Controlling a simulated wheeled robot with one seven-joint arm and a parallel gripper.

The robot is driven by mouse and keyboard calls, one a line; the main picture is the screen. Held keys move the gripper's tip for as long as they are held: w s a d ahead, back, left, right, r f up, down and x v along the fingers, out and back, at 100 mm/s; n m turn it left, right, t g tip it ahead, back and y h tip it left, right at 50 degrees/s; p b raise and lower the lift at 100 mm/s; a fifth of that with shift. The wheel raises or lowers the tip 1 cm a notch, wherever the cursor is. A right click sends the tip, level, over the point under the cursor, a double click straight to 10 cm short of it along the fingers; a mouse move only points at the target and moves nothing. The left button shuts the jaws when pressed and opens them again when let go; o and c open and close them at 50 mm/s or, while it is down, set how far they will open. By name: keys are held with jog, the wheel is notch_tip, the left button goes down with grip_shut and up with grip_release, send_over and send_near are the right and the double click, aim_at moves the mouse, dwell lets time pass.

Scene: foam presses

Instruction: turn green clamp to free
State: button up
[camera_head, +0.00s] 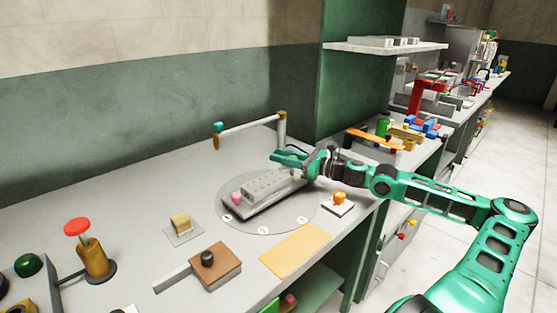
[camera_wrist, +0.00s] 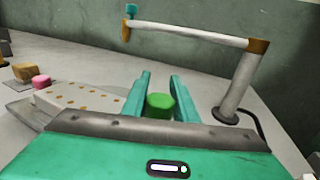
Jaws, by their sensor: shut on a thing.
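The green clamp (camera_wrist: 160,105) shows as a round green knob between my fingers in the wrist view. My gripper (camera_wrist: 159,92) is shut on it, with one finger on each side. The clamp sits at the right end of a pale block (camera_wrist: 85,97) with rows of small holes. In the head view my gripper (camera_head: 284,157) reaches in from the right over the far end of that block (camera_head: 262,186), and I cannot make out the clamp there. The clamp's base is hidden, so I cannot tell its turn angle.
The block lies on a round plate (camera_head: 295,222) with small white labels. A pink knob (camera_head: 237,198) is at its near left end. A white bar on a post (camera_head: 252,126) stands behind. An orange knob on a white base (camera_head: 340,199) is close on the right.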

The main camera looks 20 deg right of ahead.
aim_at(291, 156)
jog(key=m+t+h, duration=0.1)
jog(key=m+h, duration=0.1)
jog(key=d+m+t+h, duration=0.1)
jog(key=m+h, duration=0.1)
jog(key=h, duration=0.1)
jog(key=m+t+h, duration=0.2)
jog(key=h, duration=0.1)
jog(key=shift+w+d, duration=0.3)
jog(key=shift+w, duration=0.1)
jog(key=shift+d+m+h, duration=0.3)
jog(key=shift+m+h, duration=0.55)
jog(key=shift+h, duration=0.5)
jog(key=shift+d+m+h, duration=0.35)
jog(key=shift+m+h, duration=0.45)
jog(key=shift+h, duration=0.6)
jog(key=shift+d+m+h, duration=0.3)
jog(key=shift+m+h, duration=0.55)
jog(key=shift+h, duration=0.5)
jog(key=shift+d, duration=0.1)
jog(key=o, duration=1.1)
jog(key=shift+c, duration=0.2)
